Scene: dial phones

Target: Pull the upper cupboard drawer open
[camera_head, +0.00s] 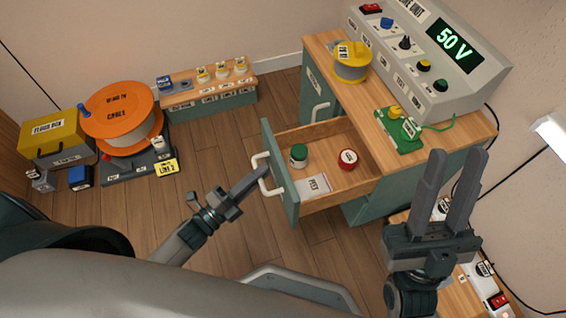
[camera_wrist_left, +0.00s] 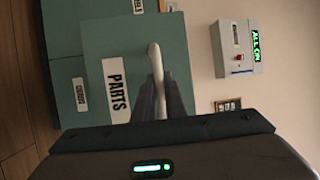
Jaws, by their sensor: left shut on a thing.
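The upper cupboard drawer (camera_head: 331,194) is pulled well out of the teal cupboard (camera_head: 368,205) in the head view. Its white handle (camera_head: 262,172) is on the teal front panel (camera_head: 281,175). My left gripper (camera_head: 262,178) is shut on this handle. In the left wrist view, the fingers (camera_wrist_left: 160,100) close around the white handle (camera_wrist_left: 156,65), beside the PARTS label (camera_wrist_left: 116,90). My right gripper (camera_head: 449,190) is open and empty, right of the cupboard.
On the cupboard top stand a yellow spool (camera_head: 352,62), a green board (camera_head: 399,131) and a grey 50 V unit (camera_head: 440,55). An orange cable reel (camera_head: 118,110) and a yellow box (camera_head: 54,138) are at left.

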